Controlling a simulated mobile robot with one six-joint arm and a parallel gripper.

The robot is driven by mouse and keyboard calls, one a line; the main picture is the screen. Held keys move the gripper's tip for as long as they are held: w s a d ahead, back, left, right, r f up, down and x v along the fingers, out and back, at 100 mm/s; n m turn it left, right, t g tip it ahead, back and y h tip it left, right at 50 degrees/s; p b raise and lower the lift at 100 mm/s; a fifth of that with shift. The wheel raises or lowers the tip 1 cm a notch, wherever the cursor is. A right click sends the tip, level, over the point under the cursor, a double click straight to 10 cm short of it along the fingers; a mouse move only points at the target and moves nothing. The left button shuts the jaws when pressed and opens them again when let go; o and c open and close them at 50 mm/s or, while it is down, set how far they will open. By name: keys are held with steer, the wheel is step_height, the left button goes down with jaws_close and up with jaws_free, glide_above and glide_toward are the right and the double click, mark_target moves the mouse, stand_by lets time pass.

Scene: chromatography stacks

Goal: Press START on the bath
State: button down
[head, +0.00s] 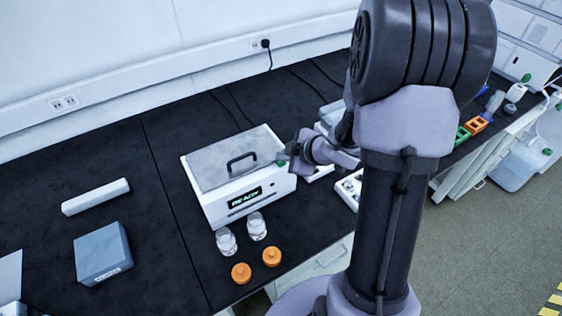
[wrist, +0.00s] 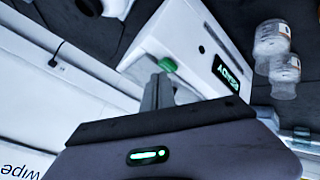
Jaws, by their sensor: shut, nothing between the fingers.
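The bath (head: 230,205) is a white box with a grey lid and a dark lid handle. Its front display (head: 245,197) shows green text that reads READY. A green button (wrist: 167,64) sticks out from the bath's side in the wrist view; it also shows at the bath's right side in the head view (head: 281,163). My gripper (head: 286,157) is shut and empty beside that side. In the wrist view its fingertips (wrist: 160,78) are close below the button; I cannot tell whether they touch it. No START label is readable.
Two clear jars (head: 226,241) and two orange caps (head: 241,272) stand in front of the bath. A blue-grey box (head: 103,253) and a long white box (head: 95,196) lie to the left. White equipment (head: 349,188) stands to the right, partly behind my arm.

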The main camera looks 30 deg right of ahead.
mark_target(283, 164)
steer(key=shift+f, duration=0.35)
steer(key=shift+r, duration=0.15)
stand_by(0.4)
steer(key=shift+r+p, duration=0.65)
steer(key=shift+r, duration=0.05)
step_height(283, 164, up, 5)
steer(key=p, duration=0.5)
stand_by(0.4)
